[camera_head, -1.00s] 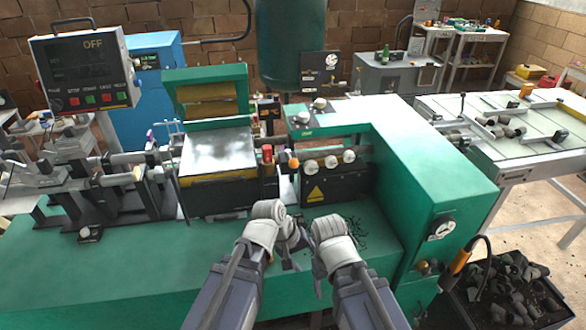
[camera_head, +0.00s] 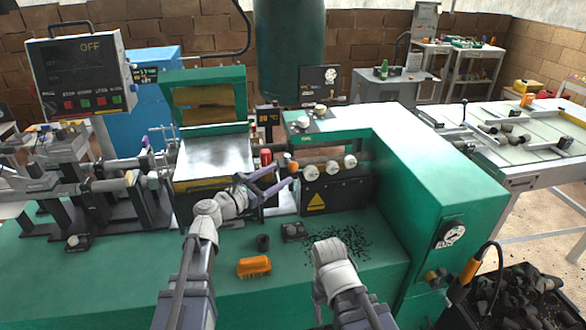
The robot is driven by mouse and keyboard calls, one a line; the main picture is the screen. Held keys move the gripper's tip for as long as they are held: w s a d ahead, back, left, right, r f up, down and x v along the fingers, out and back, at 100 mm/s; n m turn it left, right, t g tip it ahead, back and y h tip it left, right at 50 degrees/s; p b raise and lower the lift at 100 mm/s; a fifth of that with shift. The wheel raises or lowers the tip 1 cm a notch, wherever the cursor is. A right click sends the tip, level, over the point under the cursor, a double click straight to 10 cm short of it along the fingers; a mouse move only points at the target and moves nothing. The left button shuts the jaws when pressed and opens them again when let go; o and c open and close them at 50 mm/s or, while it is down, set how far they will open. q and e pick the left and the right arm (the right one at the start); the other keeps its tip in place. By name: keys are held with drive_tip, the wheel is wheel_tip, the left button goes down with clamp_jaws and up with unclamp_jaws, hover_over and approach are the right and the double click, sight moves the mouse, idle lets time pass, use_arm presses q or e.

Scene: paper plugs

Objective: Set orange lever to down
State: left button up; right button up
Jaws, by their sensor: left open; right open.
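The orange lever (camera_head: 293,167) has a small round orange knob and stands at the left end of the dark panel with white knobs, in the middle of the green machine. My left gripper (camera_head: 281,178) is open, with its purple-grey fingers spread just left of and slightly below the orange knob. I cannot tell whether a finger touches it. My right gripper (camera_head: 333,255) is low in front of the machine, over the green table. Its pale wrist shows, and its fingers are mostly hidden behind it.
A red knob (camera_head: 266,156) stands close to the left of the orange one. White knobs (camera_head: 334,167) line the panel at right. An orange block (camera_head: 254,267) and a dark cup (camera_head: 263,243) lie on the green table. Dark shavings (camera_head: 350,238) are scattered near the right gripper.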

sight(290, 170)
use_arm(q)
drive_tip(key=x, duration=0.7)
drive_tip(key=shift+s, duration=0.1)
drive_tip(key=shift+s, duration=0.1)
clamp_jaws()
idle(0.4)
drive_tip(key=shift+s+d+f, duration=0.1)
drive_tip(key=shift+d, duration=0.05)
idle(0.7)
